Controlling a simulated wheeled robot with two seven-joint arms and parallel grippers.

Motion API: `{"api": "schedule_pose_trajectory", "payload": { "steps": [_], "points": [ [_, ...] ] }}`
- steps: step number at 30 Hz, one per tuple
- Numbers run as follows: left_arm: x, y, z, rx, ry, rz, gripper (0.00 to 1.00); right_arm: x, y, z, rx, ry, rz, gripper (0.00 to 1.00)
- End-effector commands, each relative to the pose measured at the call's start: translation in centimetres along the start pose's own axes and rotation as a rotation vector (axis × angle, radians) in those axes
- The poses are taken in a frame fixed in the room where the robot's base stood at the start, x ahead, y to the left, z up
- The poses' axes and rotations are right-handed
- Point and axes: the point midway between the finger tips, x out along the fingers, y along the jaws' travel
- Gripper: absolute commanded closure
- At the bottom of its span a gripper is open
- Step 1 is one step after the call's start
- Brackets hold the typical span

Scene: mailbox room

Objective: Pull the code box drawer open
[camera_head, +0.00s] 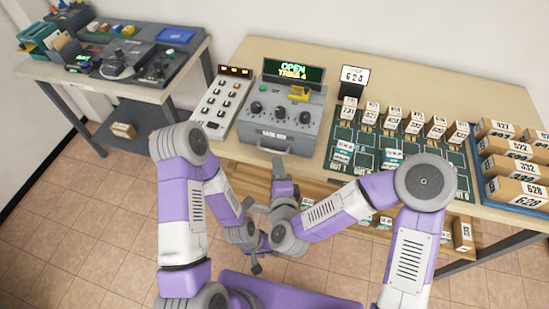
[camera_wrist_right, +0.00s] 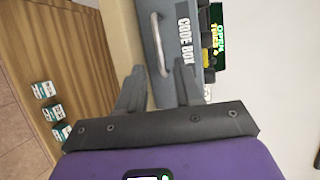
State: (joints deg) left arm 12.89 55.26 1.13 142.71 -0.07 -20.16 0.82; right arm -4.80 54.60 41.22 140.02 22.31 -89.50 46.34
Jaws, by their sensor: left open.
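The grey code box (camera_head: 284,118) stands on the wooden table, with dials on top and a lit green screen (camera_head: 293,71) reading OPEN. Its drawer handle (camera_head: 274,150) is a metal bar on the front; the drawer looks closed. In the right wrist view the handle (camera_wrist_right: 160,45) lies ahead, between the lines of the fingers. My right gripper (camera_head: 284,182) is in front of and below the handle; its fingers (camera_wrist_right: 160,88) are apart with nothing between them. My left gripper (camera_head: 256,264) hangs lower, open, away from the box.
A keypad panel (camera_head: 221,103) stands left of the box. A green sorting board (camera_head: 390,140) with small numbered boxes is to the right, then a blue tray (camera_head: 490,190) of cartons. A lower shelf (camera_wrist_right: 45,70) holds small boxes. A side table (camera_head: 140,92) stands far left.

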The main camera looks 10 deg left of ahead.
Motion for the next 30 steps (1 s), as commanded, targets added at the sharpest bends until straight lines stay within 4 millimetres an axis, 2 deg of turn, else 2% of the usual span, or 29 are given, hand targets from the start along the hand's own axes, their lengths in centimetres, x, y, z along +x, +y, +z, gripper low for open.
{"api": "schedule_pose_trajectory", "payload": {
  "steps": [6,12,23,30],
  "points": [
    [0.4,-0.1,0.0,0.0,0.001,0.0,0.57,3.6,0.1,-0.1,0.001,0.004,0.001,0.65],
    [0.7,-0.3,-0.1,0.0,0.0,0.0,0.57,6.0,0.1,-0.1,-0.002,0.002,0.002,0.65],
    [0.8,-0.3,0.0,0.0,0.0,0.0,0.57,6.7,0.1,-0.1,-0.004,0.0,0.002,0.65],
    [0.8,-0.3,0.0,0.0,0.0,0.0,0.57,6.6,0.1,-0.1,-0.004,0.0,0.002,1.0]
  ]
}}
